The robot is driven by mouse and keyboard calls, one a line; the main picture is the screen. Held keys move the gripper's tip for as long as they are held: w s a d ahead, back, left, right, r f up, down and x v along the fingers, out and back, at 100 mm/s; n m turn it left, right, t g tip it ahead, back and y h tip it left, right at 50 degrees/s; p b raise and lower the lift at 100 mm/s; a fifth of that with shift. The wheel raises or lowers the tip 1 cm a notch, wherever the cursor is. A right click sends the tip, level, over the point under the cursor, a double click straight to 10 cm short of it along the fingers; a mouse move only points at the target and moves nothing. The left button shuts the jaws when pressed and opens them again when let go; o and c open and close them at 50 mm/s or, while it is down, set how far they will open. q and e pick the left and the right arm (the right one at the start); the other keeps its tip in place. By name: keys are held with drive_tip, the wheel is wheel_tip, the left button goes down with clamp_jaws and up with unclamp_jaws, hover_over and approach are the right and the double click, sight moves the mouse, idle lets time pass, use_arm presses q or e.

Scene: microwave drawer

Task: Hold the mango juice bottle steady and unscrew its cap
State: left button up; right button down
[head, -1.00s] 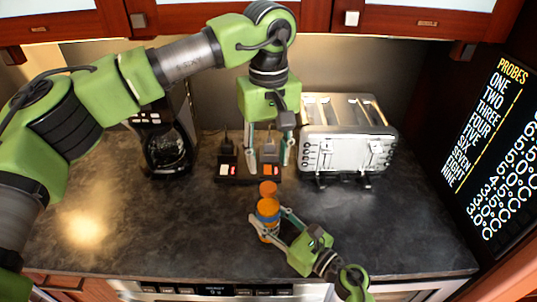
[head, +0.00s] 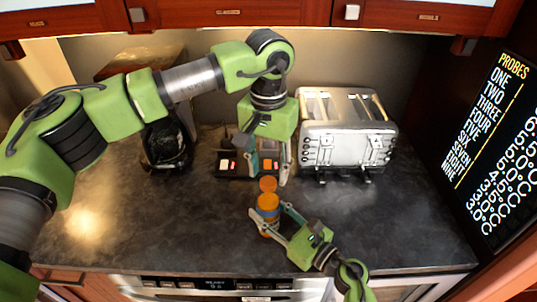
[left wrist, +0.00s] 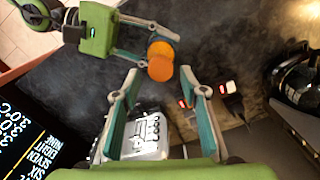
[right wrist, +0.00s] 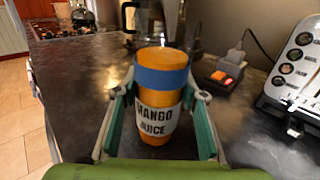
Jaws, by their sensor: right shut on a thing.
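The mango juice bottle (right wrist: 156,108) is orange, with a blue band near its top and a white label, and stands upright. My right gripper (head: 265,222) is shut on the bottle's sides; its fingers flank the bottle in the right wrist view. A separate-looking round orange disc (left wrist: 160,68), likely the cap, overlaps the bottle's blue-rimmed top (left wrist: 164,49) in the left wrist view. I cannot tell whether it sits on the bottle or behind it. My left gripper (left wrist: 160,73) is open and empty, fingers pointing down, lined up either side of the disc with gaps; depth is unclear.
A silver toaster (head: 345,130) stands right of my left gripper, and a black coffee maker (head: 167,145) to its left. A power strip (head: 232,165) with lit switches lies behind the bottle. The dark counter (head: 400,225) is clear on both sides.

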sight(268, 184)
use_arm(q)
drive_tip(key=shift+f, duration=1.4)
use_arm(e)
drive_tip(key=shift+r, duration=0.1)
